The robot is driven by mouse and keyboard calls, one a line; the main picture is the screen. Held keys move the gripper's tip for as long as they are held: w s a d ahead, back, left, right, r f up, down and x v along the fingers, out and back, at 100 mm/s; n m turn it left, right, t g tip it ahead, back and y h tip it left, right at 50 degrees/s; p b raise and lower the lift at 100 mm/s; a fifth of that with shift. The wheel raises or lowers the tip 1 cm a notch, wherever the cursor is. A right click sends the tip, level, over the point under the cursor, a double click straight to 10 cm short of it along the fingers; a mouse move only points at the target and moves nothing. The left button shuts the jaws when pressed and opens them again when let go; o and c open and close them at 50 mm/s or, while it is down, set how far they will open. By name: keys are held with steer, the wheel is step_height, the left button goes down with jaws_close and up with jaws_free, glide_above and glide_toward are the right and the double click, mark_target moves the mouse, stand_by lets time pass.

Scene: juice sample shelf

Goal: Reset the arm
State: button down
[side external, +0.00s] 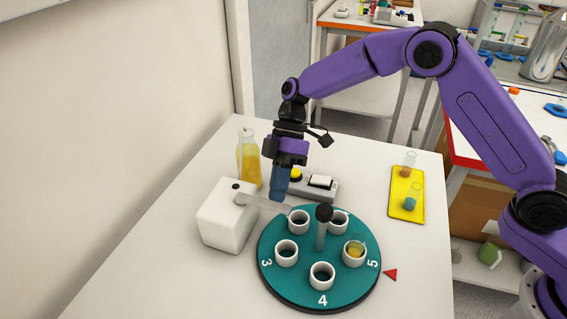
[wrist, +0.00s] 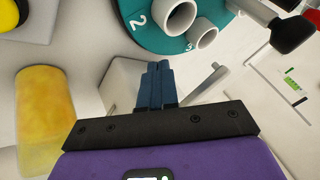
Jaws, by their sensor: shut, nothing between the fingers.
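My gripper (side external: 278,192) is shut and empty, its blue fingers pointing down. In the side external view it appears above the table, between the flask of yellow juice (side external: 249,168) and the teal turntable (side external: 300,296). In the wrist view the closed fingertips (wrist: 158,68) show in front of the white box (wrist: 118,85), with nothing between them. The flask shows at the left of the wrist view (wrist: 45,115). The exact height of the fingertips over the table is hard to tell.
The white box (side external: 226,222) has a grey arm (side external: 262,202) reaching toward the turntable. A dark-knobbed post (side external: 322,230) stands among several white cups; one cup (side external: 354,254) holds yellow liquid. A control box (side external: 318,190) is behind. A yellow tray (side external: 407,208) with two vials lies right.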

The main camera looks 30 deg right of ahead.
steer(key=v, duration=0.5)
steer(key=s+d+r+m+t+h, duration=0.1)
steer(key=s+d+r+m+h, duration=0.15)
steer(key=s+d, duration=0.4)
steer(key=s+d+r+m+t+h, duration=0.1)
steer(key=s+d+r, duration=0.2)
steer(key=s, duration=0.7)
steer(key=s+d+f+m+t+h, duration=0.1)
steer(key=s+d+f+m+t, duration=0.1)
steer(key=s+d, duration=1.2)
steer(key=shift+s+d+t, duration=0.35)
steer(key=shift+d+t, duration=0.25)
steer(key=shift+t, duration=0.2)
